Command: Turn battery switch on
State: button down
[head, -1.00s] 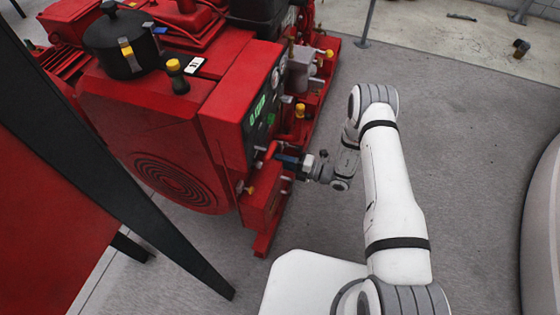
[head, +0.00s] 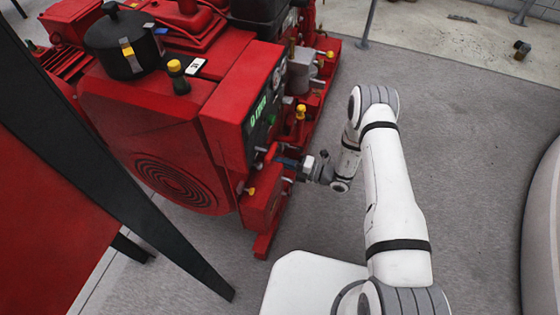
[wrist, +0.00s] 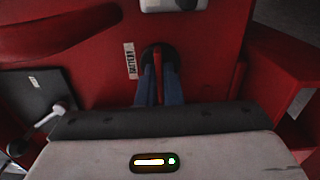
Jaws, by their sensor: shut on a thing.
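The battery switch (wrist: 157,62) shows in the wrist view as a black round base with a narrow red handle. A white label reading "BATTERY" (wrist: 130,61) is just left of it on the red panel. My gripper (wrist: 159,88) has its blue fingers on either side of the red handle and is shut on it. The fingers hide part of the handle and base. In the head view my gripper (head: 287,162) reaches the side of the red pumpset (head: 225,110); the switch is too small to make out there.
A lit green display (head: 258,111) is on the panel above my gripper. In the wrist view, a red rounded part (wrist: 60,28) is at upper left and a dark plate (wrist: 35,100) at left. Open grey floor (head: 460,150) lies to the right.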

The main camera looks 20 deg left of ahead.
jog(key=shift+d+f+n+b, duration=0.1)
jog(key=shift+n+b, duration=0.45)
jog(key=shift+n, duration=3.75)
jog(key=shift+d+n+b, duration=0.1)
jog(key=shift+n+b, duration=0.45)
jog(key=shift+n, duration=3.75)
jog(key=shift+w, duration=0.1)
jog(key=c, duration=1.6)
grip_release()
jog(key=shift+a, duration=0.1)
jog(key=d, duration=0.2)
jog(key=d+p, duration=0.1)
jog(key=d, duration=0.2)
jog(key=d+p, duration=0.1)
jog(key=d, duration=0.1)
jog(key=shift+s+d, duration=0.35)
jog(key=shift+d, duration=0.05)
